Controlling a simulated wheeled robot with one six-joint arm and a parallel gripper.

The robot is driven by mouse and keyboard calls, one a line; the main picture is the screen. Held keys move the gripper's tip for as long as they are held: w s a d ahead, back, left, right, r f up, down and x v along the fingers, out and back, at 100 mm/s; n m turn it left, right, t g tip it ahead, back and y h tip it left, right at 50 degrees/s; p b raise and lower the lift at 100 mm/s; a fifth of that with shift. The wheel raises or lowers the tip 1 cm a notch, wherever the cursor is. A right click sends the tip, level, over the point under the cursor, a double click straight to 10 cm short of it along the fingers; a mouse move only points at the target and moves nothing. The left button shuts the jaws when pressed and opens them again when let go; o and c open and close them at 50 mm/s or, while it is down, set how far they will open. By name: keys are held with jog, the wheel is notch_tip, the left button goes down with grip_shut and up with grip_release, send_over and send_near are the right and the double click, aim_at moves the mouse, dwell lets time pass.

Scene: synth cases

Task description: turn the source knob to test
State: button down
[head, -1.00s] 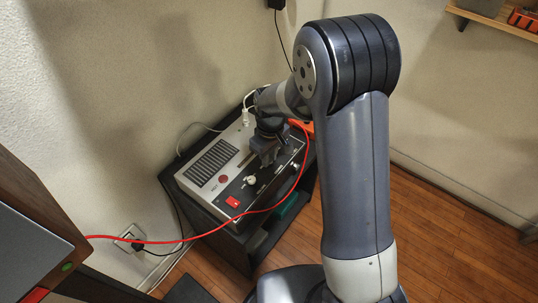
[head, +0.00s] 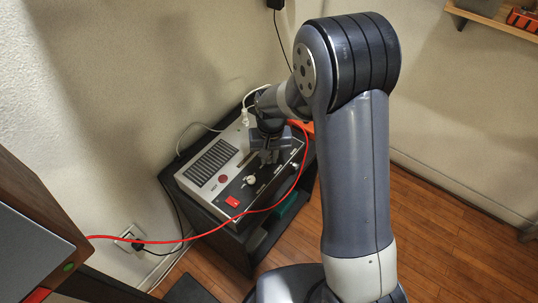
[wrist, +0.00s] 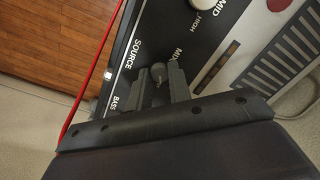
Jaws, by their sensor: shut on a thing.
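No TEST mark is readable. In the head view my gripper (head: 269,156) reaches down onto the dark strip of the grey device (head: 189,183), and the knob is hidden beneath it.
A white knob (head: 251,180), a red switch (head: 232,202) and a red round button (head: 223,178) are near my gripper. A red cable (head: 262,211) crosses the device's front edge. The device stands on a dark stand (head: 235,246) close to the wall.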

aim_at(270, 159)
dwell(0.5)
jog(key=c, duration=1.3)
grip_release()
jog(key=shift+r, duration=0.1)
notch_tip(270, 159, up, 11)
jog(key=p, duration=0.1)
jog(key=shift+d+f, duration=0.2)
jog(key=f, duration=0.5)
jog(key=f+b, duration=0.1)
jog(key=f, duration=0.4)
jog(key=shift+a+f, duration=0.2)
jog(key=shift+f, duration=0.2)
